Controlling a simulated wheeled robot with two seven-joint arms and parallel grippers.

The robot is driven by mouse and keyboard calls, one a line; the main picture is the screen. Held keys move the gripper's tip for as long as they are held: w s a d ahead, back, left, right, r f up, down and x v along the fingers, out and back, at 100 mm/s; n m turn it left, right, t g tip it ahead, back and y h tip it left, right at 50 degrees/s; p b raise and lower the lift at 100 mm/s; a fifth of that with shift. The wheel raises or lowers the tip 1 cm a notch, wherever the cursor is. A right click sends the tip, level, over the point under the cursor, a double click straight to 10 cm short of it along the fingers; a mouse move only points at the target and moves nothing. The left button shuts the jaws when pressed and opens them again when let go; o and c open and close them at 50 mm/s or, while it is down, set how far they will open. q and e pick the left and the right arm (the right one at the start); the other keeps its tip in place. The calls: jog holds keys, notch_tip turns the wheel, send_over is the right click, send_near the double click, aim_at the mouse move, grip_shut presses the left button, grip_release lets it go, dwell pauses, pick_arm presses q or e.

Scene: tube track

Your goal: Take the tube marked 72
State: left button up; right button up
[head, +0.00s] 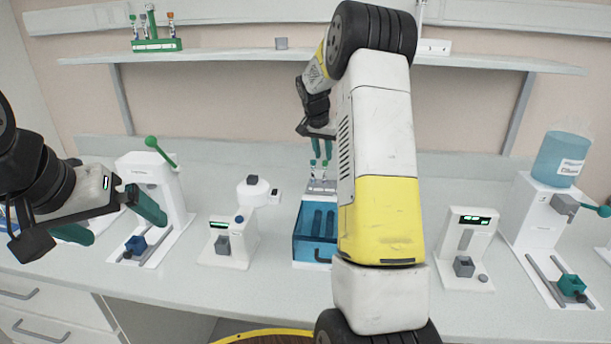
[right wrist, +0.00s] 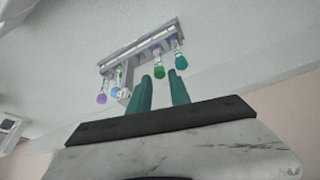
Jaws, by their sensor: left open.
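No number 72 is legible on any tube. Capped tubes stand in a grey rack (head: 322,187) at the back middle of the bench. In the right wrist view the rack (right wrist: 140,47) holds tubes with a purple cap (right wrist: 101,98), a green cap (right wrist: 159,73) and a teal cap (right wrist: 181,62), among others. My right gripper (head: 321,150) is above the rack, pointing down, its fingers apart. In its wrist view the green cap shows beyond the gap between the fingertips (right wrist: 160,82). My left gripper (head: 122,228) is open and empty at the left, over the bench.
A green rack (head: 157,45) with several tubes stands on the upper shelf. A blue clear box (head: 314,237) is in front of the grey rack. Small devices stand left (head: 230,240) and right (head: 468,245), with a dispenser (head: 545,215) at far right. My right arm hides the middle.

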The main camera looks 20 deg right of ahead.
aim_at(325, 162)
jog(key=x, duration=0.4)
jog(key=shift+f, duration=0.15)
grip_shut()
notch_tip(325, 162, up, 12)
jog(key=s+a, duration=1.2)
jog(key=s, duration=0.1)
jog(key=shift+s, duration=0.35)
jog(key=shift+d, duration=0.1)
